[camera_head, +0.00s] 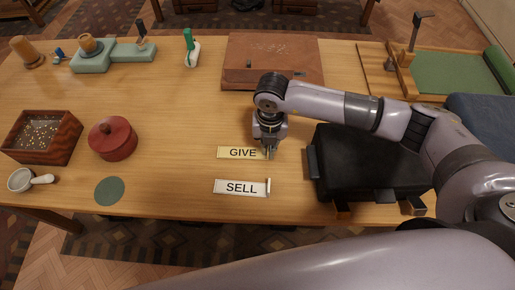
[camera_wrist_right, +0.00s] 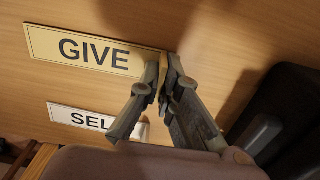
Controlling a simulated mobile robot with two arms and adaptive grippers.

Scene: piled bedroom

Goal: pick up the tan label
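The tan label (camera_head: 236,153) reads GIVE and lies flat on the wooden table, left of the black case. It also shows in the right wrist view (camera_wrist_right: 85,50). My right gripper (camera_head: 269,150) points down at the label's right end. In the right wrist view its fingertips (camera_wrist_right: 164,72) are close together on a small tan upright piece at that end, which they partly hide. The label appears still down at table level. My left gripper is not in view.
A white SELL label (camera_head: 238,187) with an upright end piece lies just nearer. A black case (camera_head: 365,165) stands close on the right. A red round pot (camera_head: 113,139), a bead box (camera_head: 42,137) and a green disc (camera_head: 109,191) are left. A brown case (camera_head: 270,62) lies behind.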

